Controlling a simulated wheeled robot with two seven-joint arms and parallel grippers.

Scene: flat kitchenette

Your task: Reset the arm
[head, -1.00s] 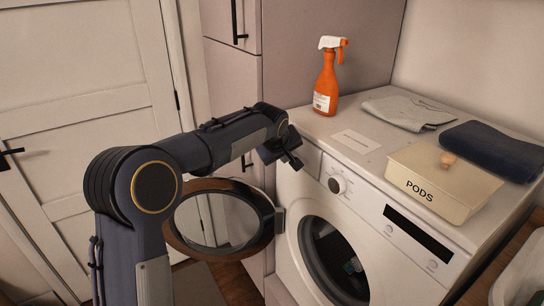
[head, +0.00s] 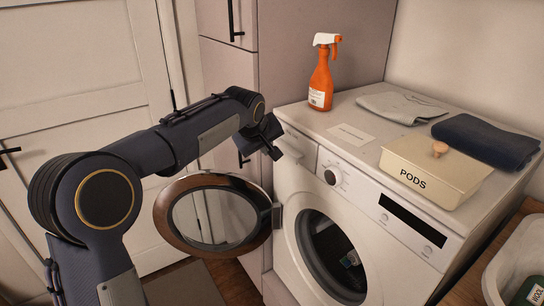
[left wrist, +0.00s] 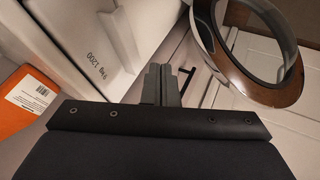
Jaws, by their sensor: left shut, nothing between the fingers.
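My left arm comes in from the left in the head view. Its gripper (head: 273,150) is at the front left corner of the washing machine (head: 290,190), above the open round door (head: 266,238). In the left wrist view the two fingers (left wrist: 161,72) are together with nothing between them. The white machine front (left wrist: 95,45) and the round door's rim (left wrist: 284,84) show beside them. My right gripper is not in view.
On the machine top stand an orange spray bottle (head: 321,82), a cream PODS box (head: 440,170), a grey cloth (head: 395,106) and a dark folded towel (head: 487,141). A white basket (head: 515,255) is at the lower right. A panelled door (head: 80,70) is at the left.

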